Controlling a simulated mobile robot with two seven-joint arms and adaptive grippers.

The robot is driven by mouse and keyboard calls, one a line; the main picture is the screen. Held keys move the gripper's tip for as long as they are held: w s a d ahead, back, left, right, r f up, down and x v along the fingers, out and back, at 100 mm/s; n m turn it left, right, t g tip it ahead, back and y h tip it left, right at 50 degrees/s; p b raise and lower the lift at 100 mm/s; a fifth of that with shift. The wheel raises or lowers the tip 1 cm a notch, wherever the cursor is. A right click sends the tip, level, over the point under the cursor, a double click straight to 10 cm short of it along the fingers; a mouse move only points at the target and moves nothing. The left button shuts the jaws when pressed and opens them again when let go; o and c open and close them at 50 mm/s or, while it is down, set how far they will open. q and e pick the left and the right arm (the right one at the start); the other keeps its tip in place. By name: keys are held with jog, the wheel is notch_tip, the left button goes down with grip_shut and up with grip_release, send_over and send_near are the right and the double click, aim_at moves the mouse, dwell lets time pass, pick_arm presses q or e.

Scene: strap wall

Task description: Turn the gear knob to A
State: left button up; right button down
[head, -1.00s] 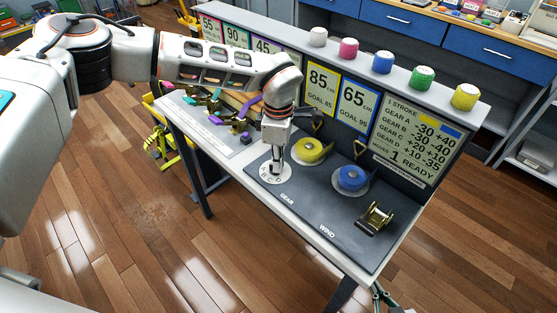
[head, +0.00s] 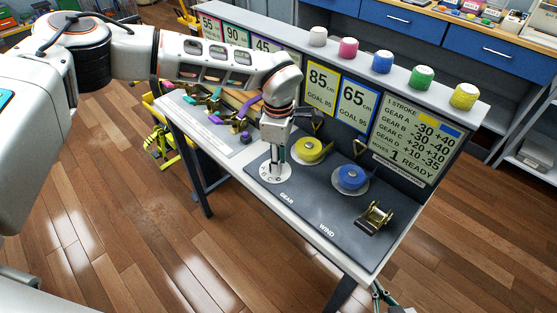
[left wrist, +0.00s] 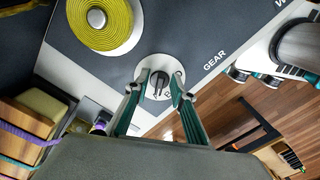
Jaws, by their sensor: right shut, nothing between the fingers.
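The gear dial (head: 265,177) is a white disc with letters at the left end of the dark panel. In the left wrist view, its dark knob (left wrist: 159,84) stands in the middle of the disc. My left gripper (head: 275,173) points down over the dial. In the left wrist view, its green fingers (left wrist: 162,84) are apart, one on each side of the knob, with gaps visible. The fingers hide part of the lettering, and I cannot tell which letter the knob points to. Only the green tips of my right gripper (head: 383,297) show, at the bottom edge near the bench's front corner.
A yellow strap roll (head: 311,150) and a blue one (head: 351,178) lie right of the dial. A metal ratchet (head: 375,217) sits further right. The sign board (head: 408,135) reads "1 READY". Colored straps (head: 212,110) lie to the left.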

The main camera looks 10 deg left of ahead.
pick_arm(q)
notch_tip(320, 180, up, 12)
dwell(0.6)
